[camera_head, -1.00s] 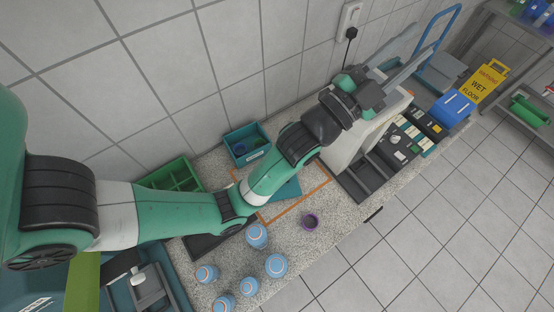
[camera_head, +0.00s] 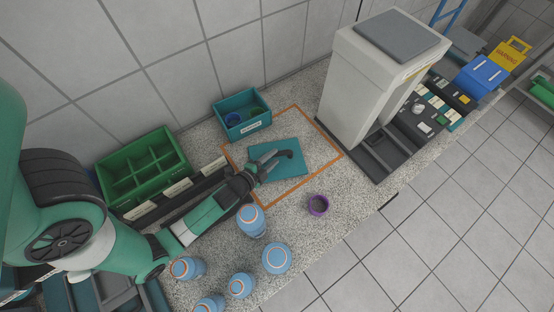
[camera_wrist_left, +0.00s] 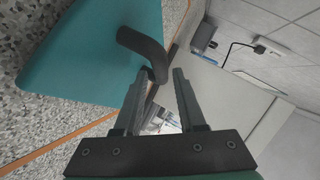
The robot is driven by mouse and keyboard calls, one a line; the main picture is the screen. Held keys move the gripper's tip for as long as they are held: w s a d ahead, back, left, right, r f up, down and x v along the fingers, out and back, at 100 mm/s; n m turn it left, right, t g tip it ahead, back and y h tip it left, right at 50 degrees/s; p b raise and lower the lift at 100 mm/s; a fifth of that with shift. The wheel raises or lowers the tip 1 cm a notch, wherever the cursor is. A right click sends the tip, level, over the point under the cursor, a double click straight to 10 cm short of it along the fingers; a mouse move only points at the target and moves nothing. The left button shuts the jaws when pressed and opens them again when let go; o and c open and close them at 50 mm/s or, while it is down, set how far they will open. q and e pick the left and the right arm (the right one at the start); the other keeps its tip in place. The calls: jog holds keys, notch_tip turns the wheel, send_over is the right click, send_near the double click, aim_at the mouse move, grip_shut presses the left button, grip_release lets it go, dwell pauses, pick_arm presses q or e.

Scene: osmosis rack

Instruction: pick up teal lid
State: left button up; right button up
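The teal lid (camera_head: 293,169) is a flat plate lying inside an orange taped square on the speckled counter. It carries a dark bent handle (camera_head: 291,153). The lid fills the upper left of the left wrist view (camera_wrist_left: 92,50), where the handle (camera_wrist_left: 141,44) ends near my fingertips. My left gripper (camera_head: 266,164) is low over the left part of the lid. The left wrist view shows its two fingers (camera_wrist_left: 159,78) apart, with nothing clamped between them. Exact contact with the handle cannot be told. My right gripper is not in view.
A teal bin (camera_head: 243,125) and a green divided tray (camera_head: 140,175) stand along the wall. A tall white machine (camera_head: 355,85) stands right of the square. A purple cup (camera_head: 318,205) and several blue jars (camera_head: 252,221) are near the front edge.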

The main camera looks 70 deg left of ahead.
aim_at(276, 155)
pick_arm(q)
jog(key=x, duration=0.3)
jog(key=shift+w+a+f+b, duration=0.1)
jog(key=shift+w+a+b, duration=0.1)
jog(key=shift+w+b, duration=0.15)
grip_shut()
